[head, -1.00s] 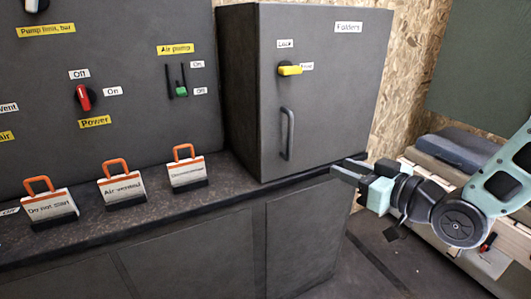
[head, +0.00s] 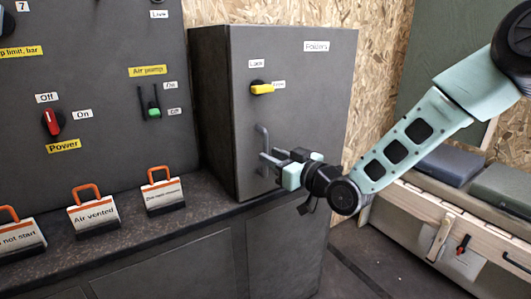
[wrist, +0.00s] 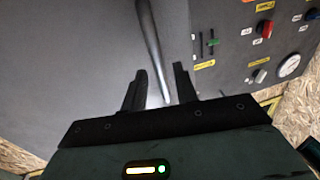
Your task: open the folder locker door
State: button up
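The folder locker (head: 305,75) is a dark grey box on the counter, labelled "Folders", and its door is shut. A yellow lock knob (head: 262,89) on the door lies level, its end towards the lower right label; a "Lock" label is above it. Below the knob is an upright grey bar handle (head: 262,136). My gripper (head: 266,163) is at the lower part of this handle. In the wrist view the handle (wrist: 151,45) runs between the two open fingers (wrist: 160,72), which are not closed on it. Whether they touch it I cannot tell.
Left of the locker is a panel (head: 100,100) with a red power knob (head: 52,122) and a green slider (head: 154,112). Several orange-handled tags (head: 93,215) stand on the counter (head: 215,205). A bench with cushions (head: 445,163) is at the right.

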aim_at(266, 172)
jog(key=shift+x, duration=1.65)
